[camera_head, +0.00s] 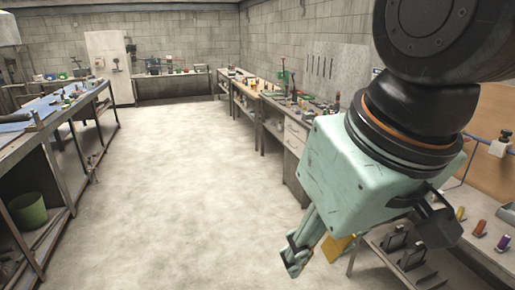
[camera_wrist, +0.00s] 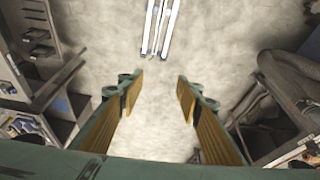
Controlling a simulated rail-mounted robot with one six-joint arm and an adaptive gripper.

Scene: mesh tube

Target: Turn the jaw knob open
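I cannot pick out the jaw knob in either view. My gripper (camera_head: 296,258) hangs in the right half of the head view, its green fingers pointing down and left, over or near the right-hand benches. In the wrist view my gripper (camera_wrist: 159,82) is open, with its two yellow-lined fingers well apart and nothing between them. A small pale block-like fitting (camera_head: 500,145) sits by a blue rail at the right edge of the head view; I cannot tell what it is.
A long workbench (camera_head: 72,112) with small items runs along the left, a green bucket (camera_head: 28,210) beneath it. Benches with drawers (camera_head: 296,134) line the right wall. A lower table (camera_head: 435,262) with dark stands and coloured pieces lies at the lower right. The middle floor (camera_head: 180,170) is clear.

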